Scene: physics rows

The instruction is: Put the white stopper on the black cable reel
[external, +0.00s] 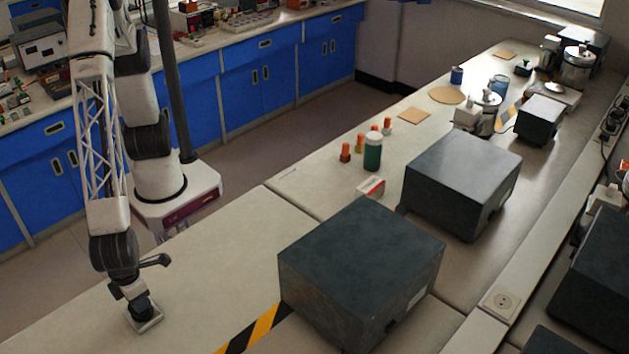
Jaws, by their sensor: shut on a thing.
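My gripper (141,306) points down at the lower left, low over the near end of the pale bench. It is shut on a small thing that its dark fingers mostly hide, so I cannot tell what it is. A small pale square piece (152,324) shows right under the fingertips. I cannot tell whether it is held or lies on the bench. I cannot make out the white stopper or the black cable reel for certain. A small dark object (523,68) stands far off on the bench, too small to identify.
Two large dark boxes (362,262) (463,180) stand right of my gripper. Black-yellow tape (262,328) lies beside the nearer one. A green-and-white bottle (373,152), several orange-capped bottles (345,153) and a small carton (370,187) stand farther back.

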